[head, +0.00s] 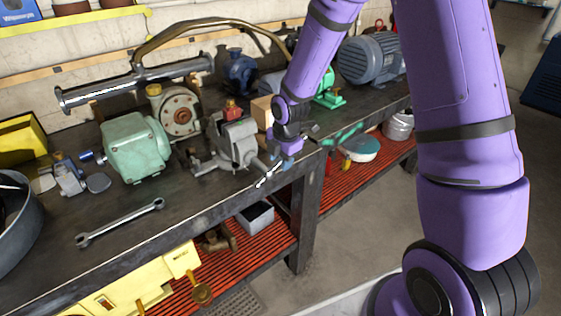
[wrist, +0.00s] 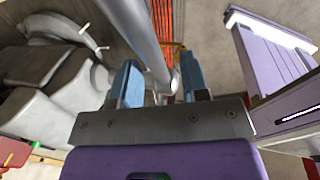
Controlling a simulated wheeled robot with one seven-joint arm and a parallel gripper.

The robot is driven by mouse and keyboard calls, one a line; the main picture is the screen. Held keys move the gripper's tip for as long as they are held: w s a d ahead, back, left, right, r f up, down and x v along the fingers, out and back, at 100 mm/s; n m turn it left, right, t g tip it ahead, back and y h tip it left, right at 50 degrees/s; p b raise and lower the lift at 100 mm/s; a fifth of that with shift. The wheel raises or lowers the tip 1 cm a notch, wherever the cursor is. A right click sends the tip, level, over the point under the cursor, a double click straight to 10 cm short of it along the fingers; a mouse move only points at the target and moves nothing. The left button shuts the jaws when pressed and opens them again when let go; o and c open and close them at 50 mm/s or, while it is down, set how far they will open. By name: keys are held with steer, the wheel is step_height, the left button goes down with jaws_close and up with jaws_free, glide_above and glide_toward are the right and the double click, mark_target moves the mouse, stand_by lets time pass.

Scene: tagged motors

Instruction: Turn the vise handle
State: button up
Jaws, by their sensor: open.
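The grey bench vise (head: 237,143) stands near the front edge of the dark workbench. It fills the left of the wrist view (wrist: 65,95). Its handle (head: 266,178) shows at the bench edge, just below my gripper (head: 277,163). In the wrist view, my gripper (wrist: 160,85) is open, with blue fingertips on either side. A smooth grey metal bar (wrist: 143,35), which looks like the handle, runs from the top edge down between the fingers. Whether either finger touches it, I cannot tell. In the head view the fingertips are small and partly hidden by my wrist.
A green motor (head: 135,148) and a wrench (head: 120,222) lie left of the vise on the bench (head: 185,205). A cardboard-coloured block (head: 262,110) and a blue-grey motor (head: 370,60) are behind. A red slatted shelf (head: 265,255) is below. The floor at right is open.

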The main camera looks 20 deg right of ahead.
steer(key=shift+w+f, duration=0.1)
steer(key=shift+f, duration=0.55)
jaws_close()
